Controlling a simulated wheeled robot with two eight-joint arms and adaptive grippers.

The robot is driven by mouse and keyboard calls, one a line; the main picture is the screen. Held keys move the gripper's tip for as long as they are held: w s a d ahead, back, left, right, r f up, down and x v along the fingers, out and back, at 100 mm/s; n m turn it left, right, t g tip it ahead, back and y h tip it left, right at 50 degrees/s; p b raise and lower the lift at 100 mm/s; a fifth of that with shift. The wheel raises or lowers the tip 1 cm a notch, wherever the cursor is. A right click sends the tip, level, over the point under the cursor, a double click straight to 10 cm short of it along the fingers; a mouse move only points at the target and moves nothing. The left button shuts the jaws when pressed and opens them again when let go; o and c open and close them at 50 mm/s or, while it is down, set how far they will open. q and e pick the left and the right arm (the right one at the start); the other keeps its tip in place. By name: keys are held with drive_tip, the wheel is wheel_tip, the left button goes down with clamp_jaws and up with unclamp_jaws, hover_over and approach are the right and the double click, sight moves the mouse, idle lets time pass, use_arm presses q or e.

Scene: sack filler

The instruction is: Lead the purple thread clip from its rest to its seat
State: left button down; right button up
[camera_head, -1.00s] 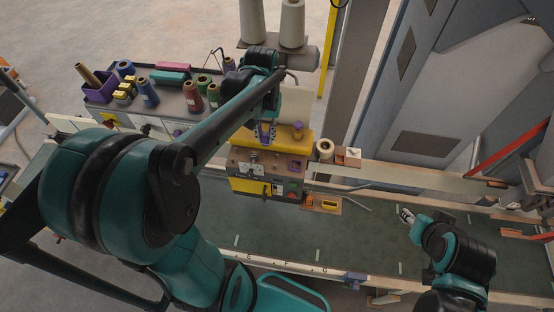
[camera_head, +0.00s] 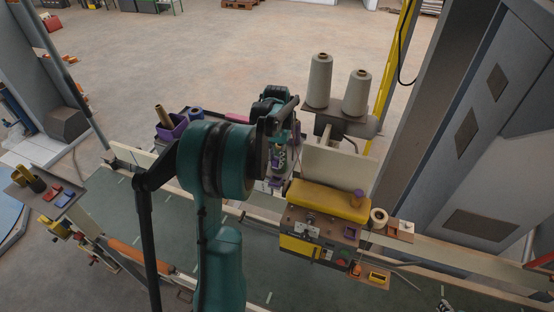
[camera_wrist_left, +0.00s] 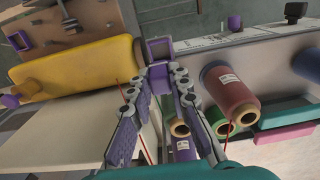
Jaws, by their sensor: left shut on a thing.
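The purple thread clip (camera_wrist_left: 160,50) is between the two fingertips of my left gripper (camera_wrist_left: 160,69) in the left wrist view. My left gripper is shut on it. In the head view my left gripper (camera_head: 278,160) hangs just left of the yellow hood (camera_head: 328,200); the clip is too small to make out there. A purple square part (camera_head: 350,232) sits on the brown panel below the hood; the left wrist view shows it too (camera_wrist_left: 20,40). I cannot tell whether it is the seat. My right gripper (camera_head: 446,305) is cut off at the bottom edge, its jaws unclear.
Thread spools, including a red-brown one (camera_wrist_left: 230,92), stand near my left gripper. Two large grey cones (camera_head: 320,80) rise behind the hood. A purple knob (camera_head: 358,197) stands on the hood's right end. A pale panel (camera_head: 340,165) stands behind the hood.

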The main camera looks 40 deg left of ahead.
sight(276, 167)
use_arm(q)
drive_tip(key=f, duration=0.1)
drive_tip(key=f+b, duration=0.1)
drive_tip(key=shift+a+f, duration=0.2)
drive_tip(key=shift+f, duration=0.2)
drive_tip(key=shift+d+f+b, duration=0.1)
drive_tip(key=shift+f+b, duration=0.5)
drive_tip(key=shift+f, duration=0.15)
wheel_tip(276, 167, down, 3)
drive_tip(key=b, duration=0.2)
drive_tip(key=shift+b, duration=0.3)
drive_tip(key=shift+r, duration=0.1)
